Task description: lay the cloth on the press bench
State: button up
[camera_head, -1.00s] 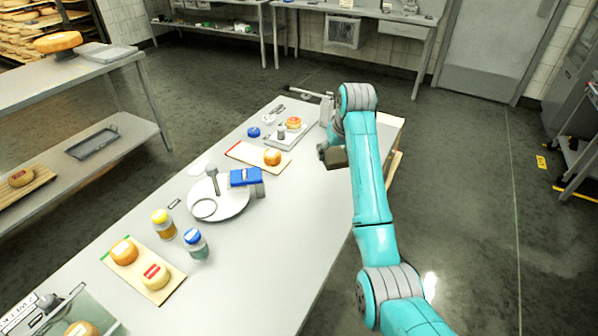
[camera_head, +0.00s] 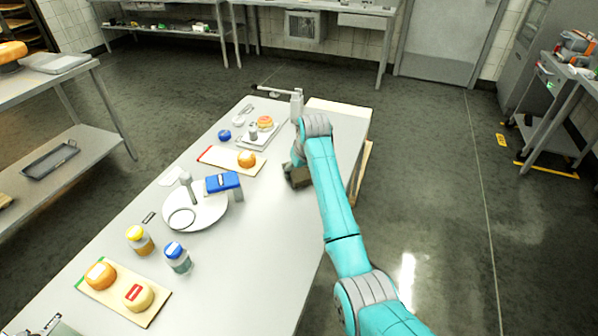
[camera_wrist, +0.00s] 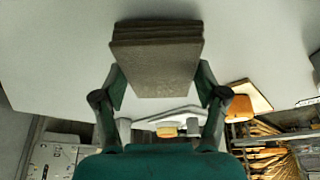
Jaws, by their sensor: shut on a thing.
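My gripper (camera_wrist: 160,82) is shut on a folded grey-brown cloth (camera_wrist: 155,55); a finger grips each side of the thick, layered stack. In the head view the cloth (camera_head: 298,180) shows as a small dark block left of my arm, over the right part of the long grey-topped bench (camera_head: 255,230). Part of the cloth and most of my gripper are hidden by the arm there. I cannot tell whether the cloth touches the bench top. Which surface is the press bench is not clear from the pictures.
Left of the cloth are a board with an orange cheese (camera_head: 247,159), a white round plate (camera_head: 208,214) with a blue-topped item (camera_head: 223,183), and jars (camera_head: 177,257). A small tray (camera_head: 258,135) lies farther back. The bench top in front of the cloth is bare.

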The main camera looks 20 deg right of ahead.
jog(key=shift+f, duration=0.25)
jog(key=o, duration=1)
jog(key=shift+f, duration=0.1)
jog(key=v, duration=1.2)
jog(key=shift+d, duration=0.1)
